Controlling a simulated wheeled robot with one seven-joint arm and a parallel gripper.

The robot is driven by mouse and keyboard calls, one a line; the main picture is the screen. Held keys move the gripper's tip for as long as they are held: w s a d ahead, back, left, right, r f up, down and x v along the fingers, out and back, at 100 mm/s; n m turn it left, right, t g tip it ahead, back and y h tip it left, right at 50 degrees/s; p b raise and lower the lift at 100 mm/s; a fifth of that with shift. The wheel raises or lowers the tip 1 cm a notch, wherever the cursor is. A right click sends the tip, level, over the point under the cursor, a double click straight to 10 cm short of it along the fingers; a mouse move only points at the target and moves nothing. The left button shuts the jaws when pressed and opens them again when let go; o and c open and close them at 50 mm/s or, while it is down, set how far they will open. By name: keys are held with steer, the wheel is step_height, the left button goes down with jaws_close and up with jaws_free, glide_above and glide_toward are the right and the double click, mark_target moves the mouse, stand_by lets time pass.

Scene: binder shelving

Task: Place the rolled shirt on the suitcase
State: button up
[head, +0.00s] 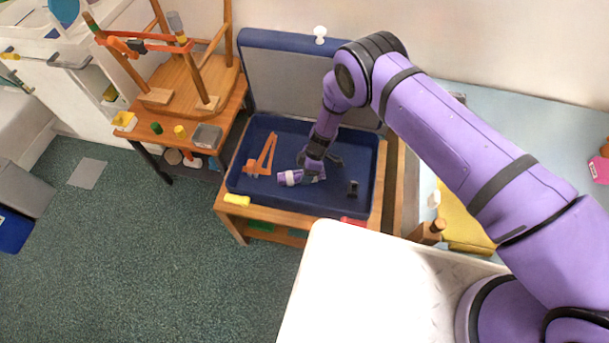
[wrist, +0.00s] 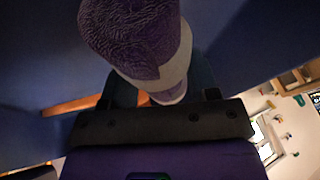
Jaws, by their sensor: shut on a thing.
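The suitcase (head: 290,204) is an open dark blue case on a low wooden table, its lid (head: 285,78) leaning up against the wall. The rolled shirt (head: 291,178) is purple with a white band and lies low inside the suitcase's tray. My gripper (head: 312,172) reaches down into the tray and is shut on the shirt's right part. In the wrist view the rolled shirt (wrist: 130,35) fills the top middle, held at my gripper (wrist: 160,95). Whether the shirt touches the suitcase floor cannot be told.
An orange angled object (head: 262,160) lies in the tray's left part, and a small dark object (head: 352,188) in its right part. A yellow block (head: 237,200) sits at the table's front-left edge. A wooden table with an upturned stool (head: 190,75) stands at left. A white surface (head: 370,285) is in front.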

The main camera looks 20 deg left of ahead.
steer(key=shift+f, duration=0.85)
steer(key=shift+f, duration=0.2)
steer(key=o, duration=0.9)
steer(key=shift+w+r, duration=0.1)
steer(key=shift+r, duration=0.05)
steer(key=v, duration=1.2)
